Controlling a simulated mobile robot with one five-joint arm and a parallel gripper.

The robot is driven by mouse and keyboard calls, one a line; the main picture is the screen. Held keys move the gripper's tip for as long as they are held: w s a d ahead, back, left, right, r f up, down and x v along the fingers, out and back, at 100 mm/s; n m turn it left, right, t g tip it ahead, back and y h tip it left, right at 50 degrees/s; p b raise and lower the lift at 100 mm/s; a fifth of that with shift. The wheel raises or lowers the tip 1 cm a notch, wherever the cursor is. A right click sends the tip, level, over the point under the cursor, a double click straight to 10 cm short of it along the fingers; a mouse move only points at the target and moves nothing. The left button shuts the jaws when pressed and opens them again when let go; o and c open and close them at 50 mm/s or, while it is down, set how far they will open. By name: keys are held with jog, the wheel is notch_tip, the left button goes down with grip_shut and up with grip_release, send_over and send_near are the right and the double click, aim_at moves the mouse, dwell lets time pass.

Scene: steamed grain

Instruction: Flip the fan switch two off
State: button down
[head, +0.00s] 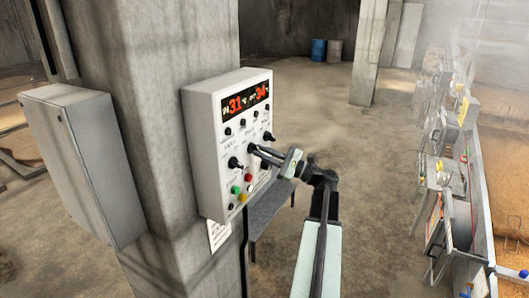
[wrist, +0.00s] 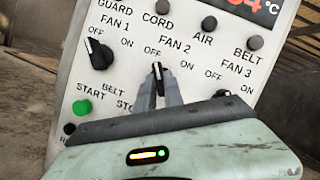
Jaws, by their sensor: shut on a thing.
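The fan 2 switch (wrist: 157,70) is a dark rotary knob with a pale pointer mark, below the FAN 2 label on the white control box (head: 205,140). In the wrist view its mark points up, near the OFF label and away from ON; the exact angle is partly hidden by the fingers. My gripper (wrist: 163,88) is shut on this knob, with one finger on each side. In the head view my gripper (head: 258,153) reaches the middle knob from the right.
The fan 1 knob (wrist: 98,55) sits left and the fan 3 knob (wrist: 222,93) right of my fingers, the latter partly covered. Green (head: 235,189) and red (head: 248,178) buttons are lower on the box. A concrete pillar (head: 165,90) stands behind it.

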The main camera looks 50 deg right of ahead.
jog(key=shift+n+g+y+p, duration=0.3)
jog(key=shift+n, duration=0.6)
jog(key=c, duration=1.4)
grip_release()
jog(key=shift+c, duration=0.2)
jog(key=b+v, duration=0.2)
jog(key=v, duration=0.5)
jog(key=shift+s+d, duration=0.25)
jog(key=shift+s, duration=0.1)
